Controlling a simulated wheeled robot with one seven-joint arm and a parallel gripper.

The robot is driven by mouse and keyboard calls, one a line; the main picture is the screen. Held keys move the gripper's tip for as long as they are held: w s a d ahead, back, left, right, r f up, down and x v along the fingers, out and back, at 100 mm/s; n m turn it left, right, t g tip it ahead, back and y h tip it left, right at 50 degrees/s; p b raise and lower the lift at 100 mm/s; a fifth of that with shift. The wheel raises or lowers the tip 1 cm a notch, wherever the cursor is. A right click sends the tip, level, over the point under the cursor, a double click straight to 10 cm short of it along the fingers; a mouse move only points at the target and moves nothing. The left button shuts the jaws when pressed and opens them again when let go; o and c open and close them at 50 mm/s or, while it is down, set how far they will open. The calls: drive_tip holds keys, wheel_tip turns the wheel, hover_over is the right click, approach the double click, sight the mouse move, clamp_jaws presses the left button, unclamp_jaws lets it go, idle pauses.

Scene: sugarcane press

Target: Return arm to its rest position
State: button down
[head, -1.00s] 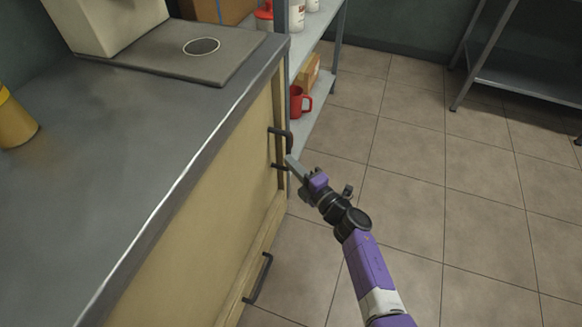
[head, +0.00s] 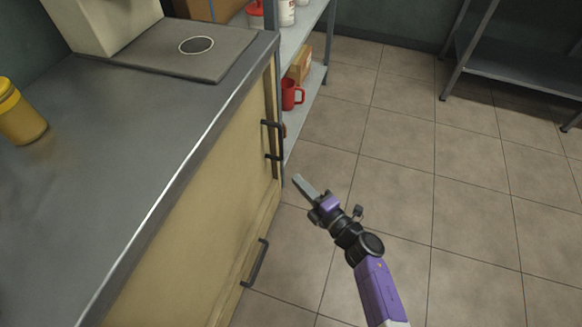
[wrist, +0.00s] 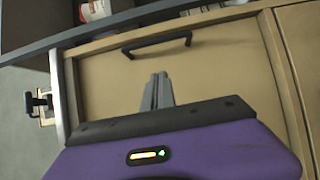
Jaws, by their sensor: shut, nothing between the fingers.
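My gripper (head: 299,182) is shut and empty, held over the floor to the right of the cabinet front in the head view. In the wrist view its fingers (wrist: 158,88) are together, pointing at a tan cabinet panel (wrist: 105,85). A dark bar handle (wrist: 158,44) shows beyond the fingertips, apart from them. My purple and black arm reaches up from the bottom of the head view. Its lower part is out of frame.
A grey counter (head: 100,150) with a yellow jar (head: 20,115) fills the left. Dark handles (head: 273,138) stick out from the cabinet front. A shelf with a red mug (head: 291,95) stands behind. A metal rack (head: 510,75) is at the back right. The tiled floor (head: 400,170) is clear.

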drive_tip(key=shift+v, duration=0.85)
drive_tip(key=s+d+r+m+t+h, duration=0.45)
drive_tip(key=d+r+m, duration=0.25)
drive_tip(key=r+m, duration=0.25)
drive_tip(key=s+d+r+m+g+h, duration=0.1)
drive_tip(key=s+d+r+m+h, duration=0.3)
drive_tip(key=s, duration=0.8)
drive_tip(key=s+d+r+m+g, duration=0.2)
drive_tip(key=s+m, duration=0.5)
drive_tip(key=s, duration=0.5)
drive_tip(key=s+d+r+m+g+h, duration=0.1)
drive_tip(key=s+d+r+m+h, duration=0.3)
drive_tip(key=s, duration=0.8)
wheel_tip(320, 180, up, 23)
drive_tip(key=a+y+p, duration=0.1)
drive_tip(key=p, duration=2.3)
drive_tip(key=shift+a+f+m+y, duration=0.25)
drive_tip(key=shift+m+y, duration=0.1)
drive_tip(key=shift+m, duration=0.1)
drive_tip(key=shift+s, duration=0.1)
